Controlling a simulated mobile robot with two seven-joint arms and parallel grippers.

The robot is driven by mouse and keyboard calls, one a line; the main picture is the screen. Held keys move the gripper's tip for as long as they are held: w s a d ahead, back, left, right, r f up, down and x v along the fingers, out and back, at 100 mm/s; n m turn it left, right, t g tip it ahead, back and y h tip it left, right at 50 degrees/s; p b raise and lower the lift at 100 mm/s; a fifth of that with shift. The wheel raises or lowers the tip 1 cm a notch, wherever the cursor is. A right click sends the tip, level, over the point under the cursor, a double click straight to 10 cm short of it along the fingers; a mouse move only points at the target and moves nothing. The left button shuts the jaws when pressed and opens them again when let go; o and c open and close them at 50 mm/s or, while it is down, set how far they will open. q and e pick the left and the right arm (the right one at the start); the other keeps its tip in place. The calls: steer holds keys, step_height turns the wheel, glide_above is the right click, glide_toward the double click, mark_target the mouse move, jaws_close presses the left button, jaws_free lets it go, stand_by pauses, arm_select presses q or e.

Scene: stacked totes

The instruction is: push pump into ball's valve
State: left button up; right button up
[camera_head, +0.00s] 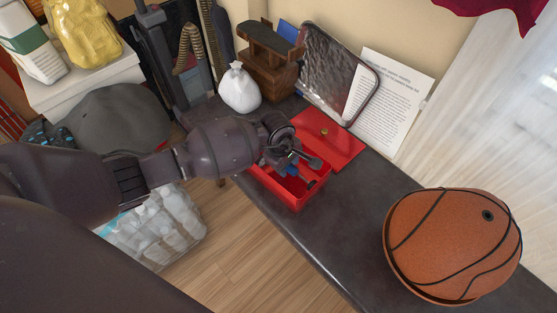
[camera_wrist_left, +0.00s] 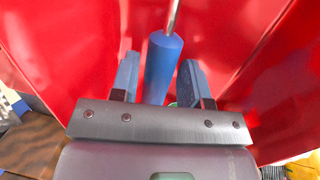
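The orange basketball (camera_head: 450,245) rests at the right on the dark bench, with its dark round valve (camera_head: 488,215) facing up. My left gripper (camera_head: 300,163) reaches down into the open red box (camera_head: 292,202). In the left wrist view, the pump (camera_wrist_left: 164,65) has a blue cylindrical body and a thin metal rod pointing away. It lies between the two fingers of my left gripper (camera_wrist_left: 161,80). Narrow gaps show beside it, so the fingers look open around it. In the head view the arm hides most of the pump. My right gripper is out of view.
The box's red lid (camera_head: 335,148) lies open behind it. A white bag (camera_head: 239,88), a wooden stand (camera_head: 270,60), a dark framed panel (camera_head: 335,65) and a printed sheet (camera_head: 395,100) line the wall. Clear bench (camera_head: 350,220) lies between box and ball.

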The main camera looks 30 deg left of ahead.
arm_select(q)
steer(key=shift+r, duration=0.15)
steer(key=shift+c, duration=0.3)
jaws_close()
stand_by(0.9)
